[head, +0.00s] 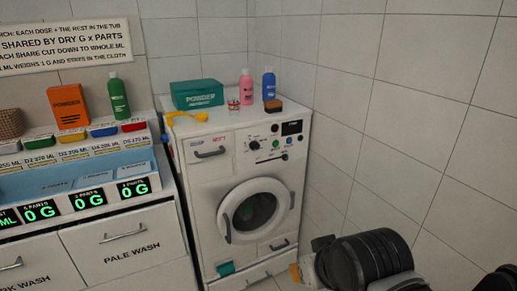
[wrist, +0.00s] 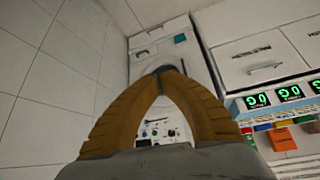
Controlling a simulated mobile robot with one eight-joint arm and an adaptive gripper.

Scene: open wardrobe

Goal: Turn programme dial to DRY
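The white washing machine (head: 245,190) stands in the corner, with a round door at its front. Its control panel (head: 272,143) carries several small dials and buttons, including a dark dial (head: 254,145) at the left. The labels are too small to read, so I cannot tell which is the programme dial or where it points. In the wrist view the machine appears upside down, with its panel (wrist: 158,133) partly visible between and below my fingers. My gripper (wrist: 168,72) has two orange-brown fingers whose tips meet, with nothing held. It is apart from the panel.
A teal powder box (head: 198,94), yellow scoop (head: 190,116), pink bottle (head: 246,87) and blue bottle (head: 268,84) stand on the machine. A counter with drawers (head: 125,242) is at the left. A tiled wall (head: 400,120) is close on the right.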

